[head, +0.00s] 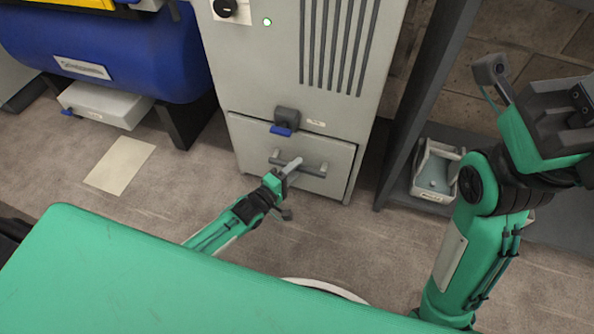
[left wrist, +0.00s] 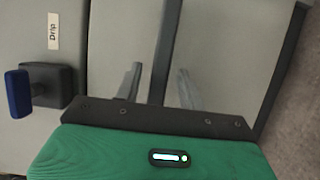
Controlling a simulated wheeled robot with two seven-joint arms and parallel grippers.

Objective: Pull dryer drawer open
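The dryer is a tall light-grey cabinet (head: 260,70) at the top middle of the head view. Its drawer (head: 335,158) is low on the front and looks flush with the cabinet. A dark horizontal bar handle (head: 312,172) crosses the drawer front. My left gripper (head: 290,167) is at this handle. In the left wrist view, the two grey fingers (left wrist: 158,86) stand apart, with the handle bar (left wrist: 168,45) between them and gaps showing beside it. My right gripper (head: 570,105) is raised at the far right, partly cut off; its fingers are not clear.
A dark latch with a blue tab (head: 285,122) sits just above the drawer; it also shows in the left wrist view (left wrist: 20,93). A blue tank (head: 110,50) stands left. A dark shelf rack (head: 425,75) with a grey bin (head: 435,172) stands right. Floor before the drawer is clear.

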